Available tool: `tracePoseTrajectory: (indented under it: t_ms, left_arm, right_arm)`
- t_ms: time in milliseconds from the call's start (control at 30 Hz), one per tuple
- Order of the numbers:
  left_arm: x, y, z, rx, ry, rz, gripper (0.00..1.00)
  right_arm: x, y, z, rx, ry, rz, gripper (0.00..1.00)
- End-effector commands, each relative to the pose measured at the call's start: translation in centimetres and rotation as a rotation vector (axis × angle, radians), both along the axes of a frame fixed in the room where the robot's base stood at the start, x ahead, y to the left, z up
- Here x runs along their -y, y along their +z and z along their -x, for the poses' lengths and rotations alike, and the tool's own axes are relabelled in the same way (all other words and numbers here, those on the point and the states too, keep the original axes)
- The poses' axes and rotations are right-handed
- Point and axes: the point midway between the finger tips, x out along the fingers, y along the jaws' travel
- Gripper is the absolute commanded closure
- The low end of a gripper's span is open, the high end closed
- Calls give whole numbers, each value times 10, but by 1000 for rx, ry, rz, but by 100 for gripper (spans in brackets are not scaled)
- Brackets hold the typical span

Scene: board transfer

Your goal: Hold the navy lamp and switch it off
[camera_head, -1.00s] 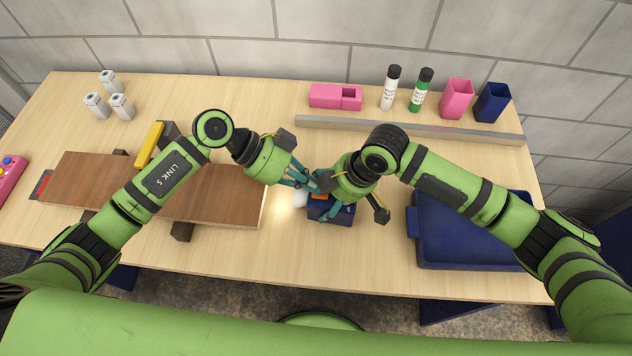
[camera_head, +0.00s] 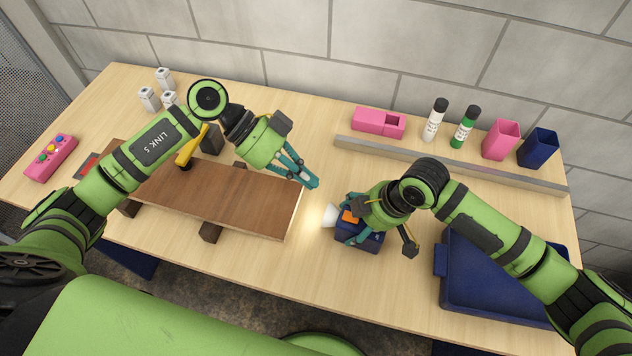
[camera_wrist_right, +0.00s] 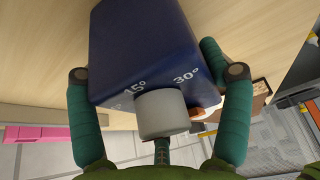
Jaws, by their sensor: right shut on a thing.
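The navy lamp (camera_head: 352,238) stands on the table at the centre right, with a white head (camera_head: 331,214) facing left and an orange switch (camera_head: 350,217) on top. A warm glow lies on the table by the white head. My right gripper (camera_head: 362,232) is shut on the lamp's body. In the right wrist view, the navy lamp body (camera_wrist_right: 150,45) sits between the fingers, with a grey knob (camera_wrist_right: 162,114) and angle marks such as 15° and 30°. My left gripper (camera_head: 312,183) is shut and empty, up and left of the lamp, apart from it.
A brown board (camera_head: 215,200) lies on dark blocks at the left, with a yellow-handled tool (camera_head: 191,151) behind it. A navy tray (camera_head: 490,300) is at the right. A metal rail (camera_head: 450,165) runs in front of bottles and cups. A pink button box (camera_head: 52,157) is far left.

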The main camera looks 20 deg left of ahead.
Motion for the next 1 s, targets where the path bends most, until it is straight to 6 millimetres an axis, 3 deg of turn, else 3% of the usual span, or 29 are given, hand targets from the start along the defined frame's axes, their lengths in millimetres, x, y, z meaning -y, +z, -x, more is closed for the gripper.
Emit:
tracePoseTrajectory:
  t_ms: [767,1000]
  left_arm:
    - [13,7,0,-3,-1,-2,100]
    - [31,-6,2,-5,-3,0,100]
  right_arm:
    - [2,-4,1,-4,0,10,62]
    - [2,-4,1,-4,0,9,62]
